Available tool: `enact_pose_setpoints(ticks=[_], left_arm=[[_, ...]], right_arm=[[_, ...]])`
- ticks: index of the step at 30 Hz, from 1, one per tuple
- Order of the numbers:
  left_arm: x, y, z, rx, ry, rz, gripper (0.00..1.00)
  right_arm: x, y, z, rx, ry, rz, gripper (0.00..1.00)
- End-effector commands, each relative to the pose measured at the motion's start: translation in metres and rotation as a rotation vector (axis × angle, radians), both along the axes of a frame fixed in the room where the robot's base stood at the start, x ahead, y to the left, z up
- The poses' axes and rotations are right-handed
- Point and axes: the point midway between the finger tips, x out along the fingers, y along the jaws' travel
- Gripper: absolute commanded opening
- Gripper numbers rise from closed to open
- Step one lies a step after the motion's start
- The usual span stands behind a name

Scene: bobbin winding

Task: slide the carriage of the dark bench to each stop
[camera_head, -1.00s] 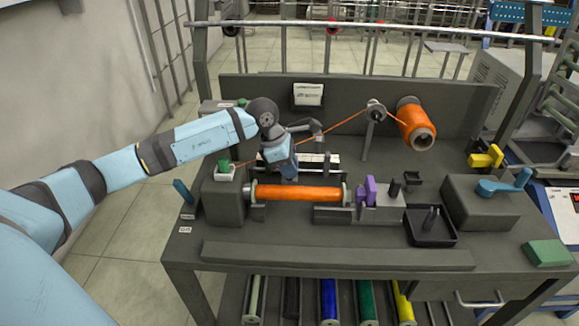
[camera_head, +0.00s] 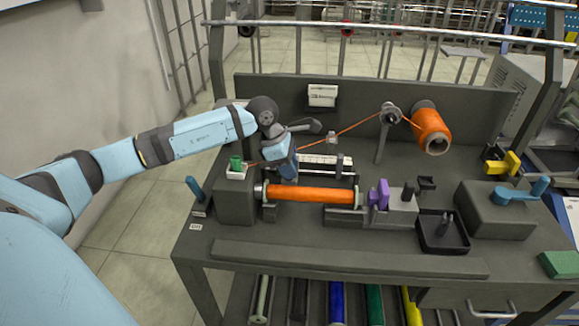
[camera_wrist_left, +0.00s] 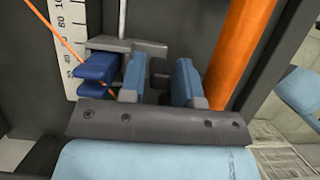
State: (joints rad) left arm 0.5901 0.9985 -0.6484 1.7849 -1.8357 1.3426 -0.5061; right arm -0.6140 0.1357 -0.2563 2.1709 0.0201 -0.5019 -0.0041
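The dark bench (camera_head: 350,258) fills the middle of the head view. My left gripper (camera_head: 283,172) reaches down behind the left end of the orange bobbin (camera_head: 312,195). A white scale (camera_wrist_left: 70,28) runs alongside. In the head view my gripper hides the carriage. My right gripper is not seen.
The thread runs from the orange supply spool (camera_head: 432,130) over a pulley (camera_head: 389,113) towards the left. A raised back panel closes the far side.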

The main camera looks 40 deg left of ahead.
Motion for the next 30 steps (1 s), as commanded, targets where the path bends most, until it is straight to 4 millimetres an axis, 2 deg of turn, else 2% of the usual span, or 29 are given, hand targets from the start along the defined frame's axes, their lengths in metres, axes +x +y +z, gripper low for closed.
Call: enact_pose_setpoints(ticks=[5,12,18,24,30], left_arm=[[-0.003,0.008,0.020,0.002,-0.004,0.002,0.30],[-0.014,0.025,0.071,0.002,-0.003,0.002,0.30],[-0.023,0.038,0.106,0.001,-0.002,0.001,0.30],[-0.027,0.044,0.124,0.000,-0.001,0.000,0.30],[-0.028,0.045,0.127,0.000,0.000,0.000,0.30]], right_arm=[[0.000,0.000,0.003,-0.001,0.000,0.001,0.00],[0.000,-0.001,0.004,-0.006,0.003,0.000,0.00],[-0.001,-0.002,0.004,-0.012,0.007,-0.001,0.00],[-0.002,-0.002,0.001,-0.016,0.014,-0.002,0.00],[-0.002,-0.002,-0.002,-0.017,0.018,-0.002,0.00]])
